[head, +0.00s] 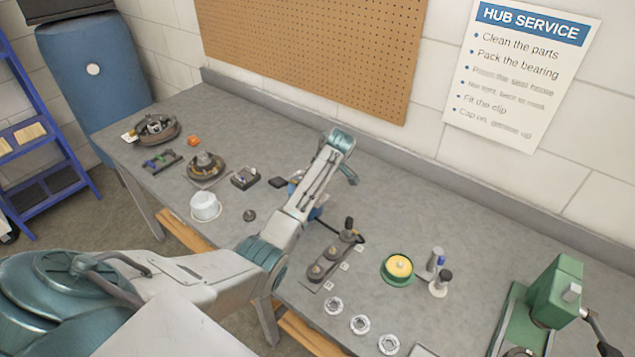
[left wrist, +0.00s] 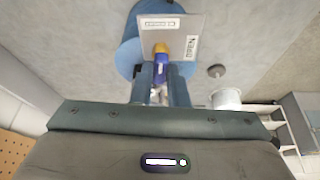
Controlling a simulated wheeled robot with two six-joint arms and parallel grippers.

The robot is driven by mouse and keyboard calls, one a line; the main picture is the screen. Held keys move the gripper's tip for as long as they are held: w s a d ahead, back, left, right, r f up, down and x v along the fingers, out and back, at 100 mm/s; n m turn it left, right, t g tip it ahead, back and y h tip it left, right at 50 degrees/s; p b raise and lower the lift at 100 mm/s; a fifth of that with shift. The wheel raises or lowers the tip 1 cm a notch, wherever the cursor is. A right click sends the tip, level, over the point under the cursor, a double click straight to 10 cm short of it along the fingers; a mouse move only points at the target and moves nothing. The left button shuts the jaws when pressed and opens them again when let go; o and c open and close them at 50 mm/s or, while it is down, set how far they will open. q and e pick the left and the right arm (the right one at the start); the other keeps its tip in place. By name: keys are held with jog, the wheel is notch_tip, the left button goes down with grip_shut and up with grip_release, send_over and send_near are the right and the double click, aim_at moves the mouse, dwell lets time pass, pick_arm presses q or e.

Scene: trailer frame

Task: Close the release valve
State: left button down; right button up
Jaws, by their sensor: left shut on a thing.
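My left gripper (left wrist: 161,88) points down over the release valve in the left wrist view. Its fingers are shut on the valve's small blue handle (left wrist: 160,70), which has a yellow end. My right gripper is not in view.
A white cup (head: 205,206) and a small dark knob (head: 249,215) stand left of my arm. A dark block with posts (head: 330,262), a green dish (head: 398,281) with a yellow top, and a green press (head: 545,300) are to the right. The wall is behind.

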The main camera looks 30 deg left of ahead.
pick_arm(q)
jog(key=shift+w+n, duration=0.1)
jog(key=shift+n, duration=0.4)
jog(key=c, duration=1.4)
grip_release()
jog(key=shift+c, duration=0.2)
jog(key=shift+r, duration=0.1)
